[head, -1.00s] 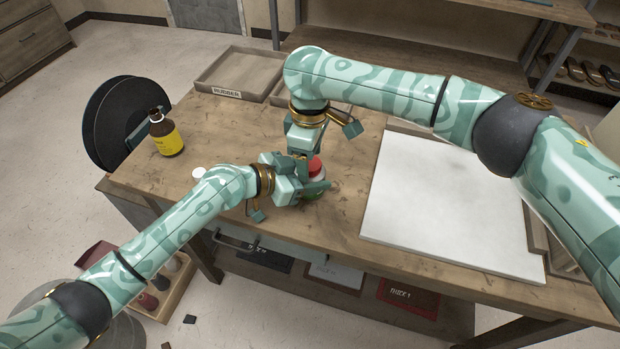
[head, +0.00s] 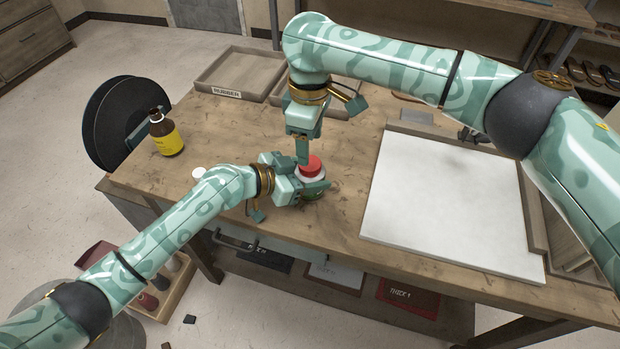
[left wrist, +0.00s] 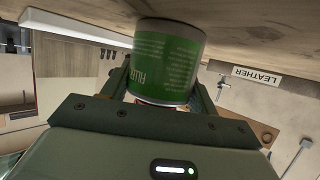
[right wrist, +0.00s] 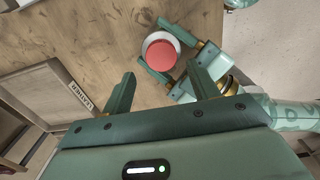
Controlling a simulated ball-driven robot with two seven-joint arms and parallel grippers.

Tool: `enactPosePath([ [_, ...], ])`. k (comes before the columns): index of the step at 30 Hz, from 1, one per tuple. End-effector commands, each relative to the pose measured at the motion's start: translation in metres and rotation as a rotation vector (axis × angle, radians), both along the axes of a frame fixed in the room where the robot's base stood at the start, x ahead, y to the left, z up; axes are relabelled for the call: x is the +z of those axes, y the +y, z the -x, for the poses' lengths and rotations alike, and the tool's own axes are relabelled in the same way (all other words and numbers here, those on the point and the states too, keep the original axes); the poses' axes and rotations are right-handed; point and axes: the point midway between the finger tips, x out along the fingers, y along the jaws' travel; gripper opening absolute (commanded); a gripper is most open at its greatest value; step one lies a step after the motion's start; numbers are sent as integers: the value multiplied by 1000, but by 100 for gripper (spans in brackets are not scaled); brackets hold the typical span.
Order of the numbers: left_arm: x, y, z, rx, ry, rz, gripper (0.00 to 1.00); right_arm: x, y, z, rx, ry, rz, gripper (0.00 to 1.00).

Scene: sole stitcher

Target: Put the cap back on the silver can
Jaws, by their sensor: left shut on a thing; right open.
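The can (head: 312,179) stands upright on the bench, with a pale silver rim around its top. Its green label (left wrist: 168,55) fills the upper middle of the left wrist view. The red cap (head: 310,163) sits on top of the can; it also shows in the right wrist view (right wrist: 161,54), with the pale rim around it. I cannot tell how tightly it is seated. My left gripper (head: 308,184) is shut on the can's body from the side. My right gripper (head: 302,158) is open and empty, pointing down just above and behind the cap, apart from it.
A brown bottle with a yellow label (head: 167,138) stands at the bench's left end. A small white disc (head: 198,173) lies beside my left arm. A tray marked RUBBER (head: 238,76) is at the back. A large white board (head: 450,205) covers the right side.

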Motion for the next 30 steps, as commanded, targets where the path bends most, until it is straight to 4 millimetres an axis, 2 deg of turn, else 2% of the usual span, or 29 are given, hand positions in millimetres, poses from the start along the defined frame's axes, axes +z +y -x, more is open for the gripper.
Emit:
enactPosePath([
  [2,0,0,0,1,0,0,0,13,-1,-5,14,-23,1,60],
  [6,0,0,0,1,0,0,0,26,-1,-6,312,-24,7,60],
  [12,0,0,0,1,0,0,0,32,0,-2,816,-6,8,60],
  [16,0,0,0,0,0,0,0,32,0,1,1048,5,3,60],
  [21,0,0,0,0,0,0,0,32,0,1,1182,7,3,60],
  [30,0,0,0,0,0,0,0,32,0,1,1192,7,3,60],
])
